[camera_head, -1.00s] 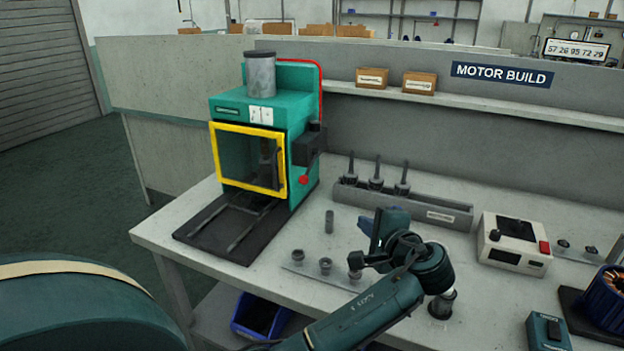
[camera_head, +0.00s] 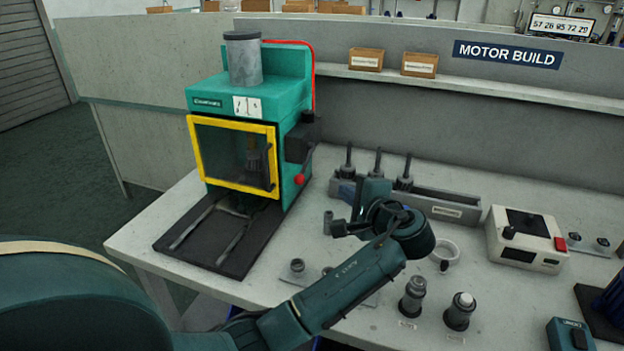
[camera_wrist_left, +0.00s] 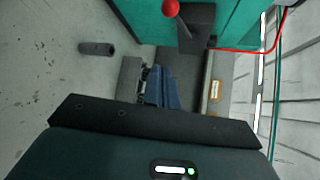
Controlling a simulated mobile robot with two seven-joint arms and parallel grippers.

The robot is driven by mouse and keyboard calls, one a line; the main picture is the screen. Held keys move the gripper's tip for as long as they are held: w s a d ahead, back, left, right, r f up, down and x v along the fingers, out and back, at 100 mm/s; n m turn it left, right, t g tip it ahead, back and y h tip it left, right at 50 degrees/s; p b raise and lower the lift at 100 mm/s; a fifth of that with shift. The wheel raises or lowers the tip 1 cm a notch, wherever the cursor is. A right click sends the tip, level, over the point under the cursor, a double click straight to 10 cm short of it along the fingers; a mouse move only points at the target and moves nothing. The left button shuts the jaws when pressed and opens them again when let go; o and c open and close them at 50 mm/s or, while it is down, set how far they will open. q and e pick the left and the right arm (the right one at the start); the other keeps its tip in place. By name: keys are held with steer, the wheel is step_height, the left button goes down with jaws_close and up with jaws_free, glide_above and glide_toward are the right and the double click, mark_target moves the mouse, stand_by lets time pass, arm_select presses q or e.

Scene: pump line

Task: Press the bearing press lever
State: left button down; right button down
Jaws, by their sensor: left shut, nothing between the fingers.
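The bearing press (camera_head: 245,95) is a teal machine with a yellow-framed front door at the left of the table. Its lever ends in a red knob (camera_head: 299,180) on the right side, by a black box (camera_head: 300,143). The knob also shows at the top of the left wrist view (camera_wrist_left: 170,8). My left gripper (camera_head: 346,190) is shut and empty. It is apart from the knob, to its right in the head view. Its blue fingers show in the wrist view (camera_wrist_left: 160,90). My right gripper is not in view.
A grey rack (camera_head: 440,208) with upright tools stands behind my gripper. Several metal parts stand nearer the front. A white control box (camera_head: 525,240) is at the right. A black rail base (camera_head: 215,240) extends before the press.

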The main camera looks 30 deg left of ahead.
mark_target(306, 164)
arm_select(q)
steer(key=w+a+f+p, duration=0.1)
steer(key=a, duration=0.8)
steer(key=shift+w+f+p, duration=0.15)
steer(key=shift+w+p, duration=0.05)
steer(key=shift+p, duration=0.1)
steer(key=shift+a, duration=0.15)
stand_by(0.4)
